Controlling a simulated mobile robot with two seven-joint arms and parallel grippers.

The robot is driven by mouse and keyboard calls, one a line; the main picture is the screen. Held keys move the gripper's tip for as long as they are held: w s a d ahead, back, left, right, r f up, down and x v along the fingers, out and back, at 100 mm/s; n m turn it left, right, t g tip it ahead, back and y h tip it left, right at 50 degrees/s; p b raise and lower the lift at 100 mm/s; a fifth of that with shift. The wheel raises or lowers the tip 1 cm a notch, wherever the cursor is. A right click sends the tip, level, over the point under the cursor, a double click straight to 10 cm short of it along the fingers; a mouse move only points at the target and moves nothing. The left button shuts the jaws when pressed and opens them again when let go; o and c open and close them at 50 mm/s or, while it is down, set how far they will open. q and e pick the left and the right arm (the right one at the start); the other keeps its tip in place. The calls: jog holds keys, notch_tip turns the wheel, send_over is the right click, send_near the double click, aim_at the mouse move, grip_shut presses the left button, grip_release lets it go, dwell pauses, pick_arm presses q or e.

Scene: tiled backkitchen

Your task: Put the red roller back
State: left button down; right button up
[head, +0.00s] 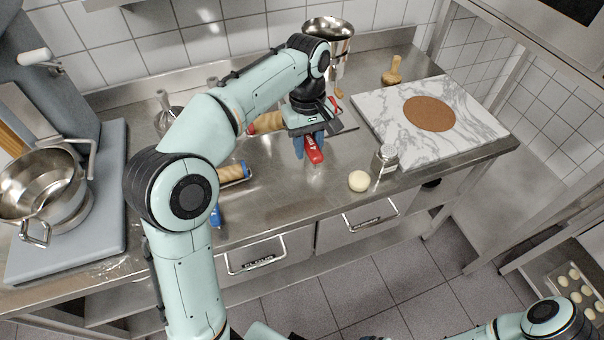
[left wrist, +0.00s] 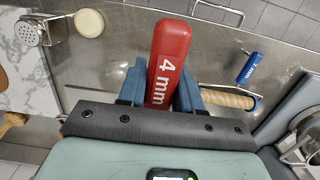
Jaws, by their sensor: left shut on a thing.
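The roller's own barrel is hidden by the gripper in the left wrist view. A wooden barrel (head: 266,122) shows behind the gripper in the head view; I cannot tell whether it belongs to this roller. My right gripper is not in view.
A roller with a blue handle (left wrist: 247,68) lies on the counter (head: 285,195). A dough ball (head: 358,181) and a metal shaker (head: 384,160) stand near the front edge. A marble board (head: 388,110) with a brown disc (head: 429,113) is right; a pot (head: 42,190) is left.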

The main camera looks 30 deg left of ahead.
pick_arm(q)
jog(key=shift+w+a+f, duration=0.1)
jog(key=shift+w, duration=0.1)
jog(key=b, duration=0.3)
send_over(307, 201)
notch_tip(307, 201, down, 14)
jog(key=shift+w+r, duration=0.15)
jog(key=shift+r, duration=0.05)
jog(key=shift+f, duration=3)
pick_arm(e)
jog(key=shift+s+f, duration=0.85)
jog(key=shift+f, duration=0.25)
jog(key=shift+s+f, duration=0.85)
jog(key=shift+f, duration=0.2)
pick_arm(q)
jog(key=shift+f, duration=0.2)
jog(key=c, duration=0.8)
grip_release()
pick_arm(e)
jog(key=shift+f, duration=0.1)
pick_arm(q)
jog(key=shift+o, duration=0.2)
